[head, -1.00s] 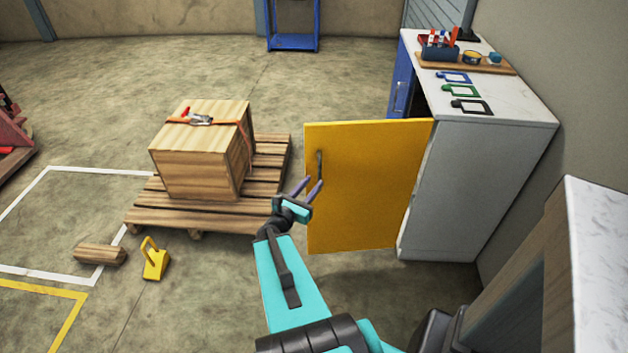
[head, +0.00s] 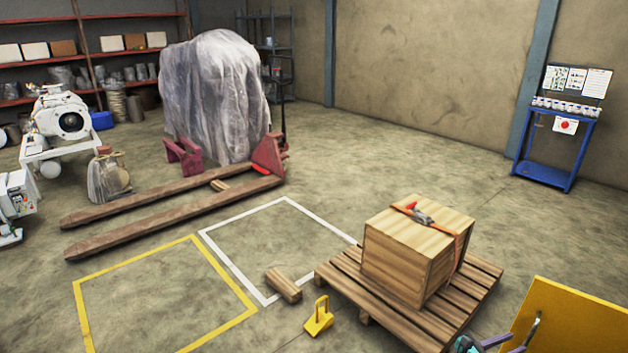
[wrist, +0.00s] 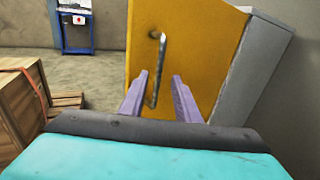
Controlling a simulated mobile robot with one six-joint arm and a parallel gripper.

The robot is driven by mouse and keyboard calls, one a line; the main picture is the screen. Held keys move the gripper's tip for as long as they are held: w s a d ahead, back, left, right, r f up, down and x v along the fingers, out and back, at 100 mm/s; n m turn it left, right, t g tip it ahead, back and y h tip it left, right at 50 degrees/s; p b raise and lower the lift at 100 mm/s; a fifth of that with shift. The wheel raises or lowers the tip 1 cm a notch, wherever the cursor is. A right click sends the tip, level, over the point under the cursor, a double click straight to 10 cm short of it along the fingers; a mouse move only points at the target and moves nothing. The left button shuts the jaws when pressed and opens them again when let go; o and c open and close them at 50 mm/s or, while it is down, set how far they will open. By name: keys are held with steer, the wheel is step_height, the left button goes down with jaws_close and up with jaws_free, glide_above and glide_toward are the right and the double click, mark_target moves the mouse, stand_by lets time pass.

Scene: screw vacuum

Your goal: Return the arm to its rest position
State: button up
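My gripper (wrist: 158,98) shows in the wrist view with its two purple fingers apart and nothing between them. Beyond the fingers is the yellow cabinet door (wrist: 190,45) with its dark handle (wrist: 157,70); the handle appears between the fingers, but I see no grip on it. The rest of my arm is out of the head view.
A wooden crate (head: 405,255) with an orange strap sits on a pallet (head: 345,290). A yellow wheel chock (head: 319,318) and a wood block (head: 284,285) lie on the floor. A pallet truck (head: 170,205) stands further left. A blue stand (head: 545,165) is at the back right.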

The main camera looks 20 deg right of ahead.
steer(key=w+a+r+n+t+p, duration=0.2)
steer(key=w+a+t+p, duration=0.15)
steer(key=w+a, duration=0.45)
steer(key=w+a+f+m+y+p, duration=0.1)
steer(key=a+f+y+p, duration=0.15)
steer(key=a, duration=0.25)
steer(key=w+a+f+y+p, duration=0.1)
steer(key=w+a+p, duration=0.15)
steer(key=a, duration=0.25)
steer(key=s+a+f+m+g+y+p, duration=0.2)
steer(key=s+a+f+m+y, duration=0.2)
steer(key=a, duration=0.8)
steer(key=s+a+f+m+g+y+p, duration=0.2)
steer(key=s+a+f+m+g+y, duration=0.1)
steer(key=s+a+m, duration=0.5)
steer(key=s+a+f+m+g+y+p, duration=0.2)
steer(key=s+a+f+m+y, duration=0.3)
steer(key=a, duration=1)
steer(key=shift+s+a+f+m+g+y, duration=0.4)
steer(key=shift+m+g+y, duration=0.45)
steer(key=shift+y, duration=0.4)
